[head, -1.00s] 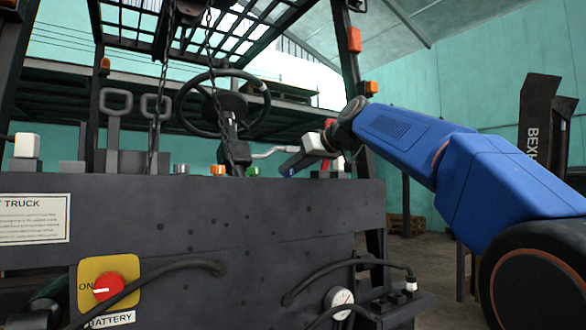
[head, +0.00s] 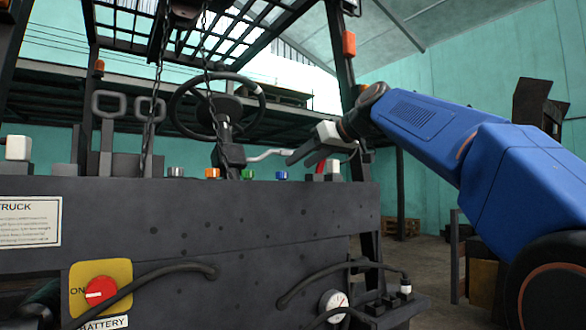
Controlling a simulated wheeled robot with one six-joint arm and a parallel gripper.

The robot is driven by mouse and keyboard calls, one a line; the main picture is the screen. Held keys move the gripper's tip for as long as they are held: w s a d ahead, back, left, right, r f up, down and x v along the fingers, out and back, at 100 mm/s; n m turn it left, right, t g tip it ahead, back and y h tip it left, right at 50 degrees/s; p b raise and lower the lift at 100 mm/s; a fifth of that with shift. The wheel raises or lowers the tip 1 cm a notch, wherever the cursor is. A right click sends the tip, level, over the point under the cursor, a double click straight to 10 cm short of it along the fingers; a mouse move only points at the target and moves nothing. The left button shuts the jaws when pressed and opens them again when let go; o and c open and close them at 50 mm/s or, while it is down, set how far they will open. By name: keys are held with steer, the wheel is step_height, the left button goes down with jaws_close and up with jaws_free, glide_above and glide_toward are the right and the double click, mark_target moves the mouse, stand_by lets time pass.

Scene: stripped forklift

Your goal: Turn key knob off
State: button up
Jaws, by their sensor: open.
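Small knobs stand in a row on the top edge of the dark forklift panel (head: 300,212): a silver-grey one (head: 175,172), an orange one (head: 212,174), a green one (head: 249,174) and a blue one (head: 281,175). I cannot tell for certain which is the key knob; the silver-grey one may be it. A red rotary knob (head: 100,291) on a yellow plate, marked ON and BATTERY, sits low on the panel's front. My gripper (head: 292,158) is open and empty, above and slightly right of the blue knob, apart from it. Its dark fingers point left.
A steering wheel (head: 217,104) and hanging chains (head: 154,115) stand behind the row. A bent silver lever (head: 268,154) lies just left of my fingers. A red lever (head: 321,167) and white-topped blocks (head: 333,166) are below my gripper. Black cables (head: 180,270) cross the panel's front.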

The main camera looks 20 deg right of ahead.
steer(key=v, duration=1)
steer(key=shift+s+f, duration=0.15)
steer(key=s+f+m+g+h, duration=0.2)
steer(key=s+f, duration=0.7)
steer(key=f, duration=1.1)
steer(key=s+f+m+g+h, duration=0.1)
steer(key=s+f, duration=0.9)
steer(key=f, duration=1.1)
steer(key=s+a+f+m+g+h, duration=0.1)
steer(key=s+f, duration=0.8)
steer(key=f, duration=1.1)
steer(key=m+g+h, duration=0.1)
steer(key=g+h, duration=0.1)
steer(key=g, duration=0.1)
steer(key=shift+s+f+m, duration=0.2)
steer(key=shift+f+m, duration=0.05)
steer(key=shift+m, duration=0.05)
